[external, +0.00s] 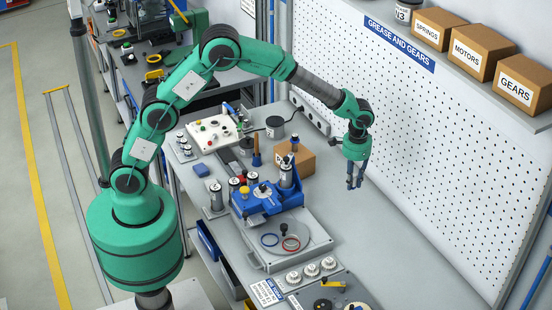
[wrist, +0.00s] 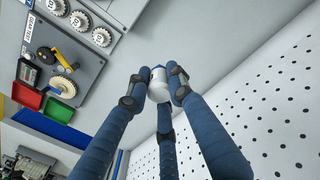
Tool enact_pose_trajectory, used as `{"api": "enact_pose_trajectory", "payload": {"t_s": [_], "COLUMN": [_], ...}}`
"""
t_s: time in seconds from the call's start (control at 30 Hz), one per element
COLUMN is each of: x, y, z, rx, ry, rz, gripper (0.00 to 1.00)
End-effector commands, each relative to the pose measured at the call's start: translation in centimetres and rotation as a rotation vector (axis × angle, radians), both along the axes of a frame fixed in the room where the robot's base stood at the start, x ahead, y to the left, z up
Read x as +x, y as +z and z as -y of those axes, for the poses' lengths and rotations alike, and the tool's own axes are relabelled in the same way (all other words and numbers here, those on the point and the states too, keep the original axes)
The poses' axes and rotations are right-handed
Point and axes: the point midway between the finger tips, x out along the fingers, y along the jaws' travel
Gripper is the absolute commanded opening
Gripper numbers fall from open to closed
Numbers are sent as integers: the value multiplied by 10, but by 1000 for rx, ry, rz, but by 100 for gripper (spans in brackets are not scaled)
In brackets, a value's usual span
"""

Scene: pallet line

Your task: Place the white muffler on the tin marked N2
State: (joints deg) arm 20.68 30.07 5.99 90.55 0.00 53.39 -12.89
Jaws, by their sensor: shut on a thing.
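My gripper (external: 356,180) hangs fingers down in the air above the right part of the bench, near the pegboard. In the wrist view its three blue fingers (wrist: 160,88) close around a small white cylinder with a blue mark, the white muffler (wrist: 158,90). In the external view the muffler is too small to make out between the fingers. No label reading N2 is legible. A dark round tin (external: 275,127) stands at the bench's back, its marking unseen. Another tin (external: 404,11) on the shelf has a partly cut-off label ending in 3.
A blue machine (external: 266,197) on a grey base and a cardboard box (external: 294,158) stand left of my gripper. White gears (external: 311,270) lie in front. The pegboard (external: 430,140) rises at right, with labelled boxes (external: 482,50) above. The bench under my gripper (external: 375,232) is clear.

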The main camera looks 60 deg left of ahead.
Motion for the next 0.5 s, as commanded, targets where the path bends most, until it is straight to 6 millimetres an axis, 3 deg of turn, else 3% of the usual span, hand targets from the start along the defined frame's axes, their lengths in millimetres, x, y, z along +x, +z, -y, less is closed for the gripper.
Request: {"api": "enact_pose_trajectory", "payload": {"t_s": [0.03,0.5], "x": [6,35], "y": [1,0], "z": [-21,-194], "rx": [0,0], "ry": [19,159], "rz": [-1,-2], "gripper": [0,0]}}
